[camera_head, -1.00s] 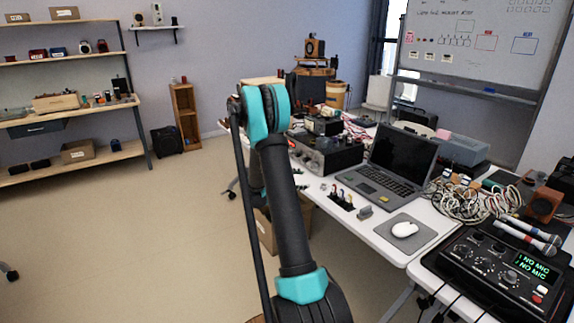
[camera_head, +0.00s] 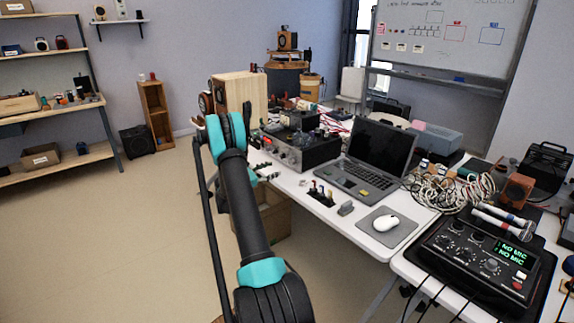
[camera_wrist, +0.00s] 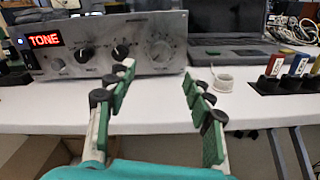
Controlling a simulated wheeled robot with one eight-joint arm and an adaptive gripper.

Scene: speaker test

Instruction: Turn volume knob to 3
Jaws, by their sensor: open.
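A silver-fronted amplifier (camera_wrist: 110,45) faces me in the wrist view, with a red lit "TONE" display at its left. It also shows on the desk in the head view (camera_head: 305,150). Its front has several knobs, including a large silver one (camera_wrist: 160,49) at the right with a ring of marks and a black one (camera_wrist: 120,53) beside it. The labels are too small to read, so I cannot tell which is volume. My gripper (camera_wrist: 158,80) is open and empty, in front of the panel and apart from the knobs. My arm partly hides it in the head view.
A laptop (camera_head: 372,165) stands right of the amplifier. A small white roll (camera_wrist: 223,83) and colored connectors (camera_wrist: 273,70) lie to the right on the white desk (camera_wrist: 160,115). A wooden speaker box (camera_head: 240,97) stands behind the arm.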

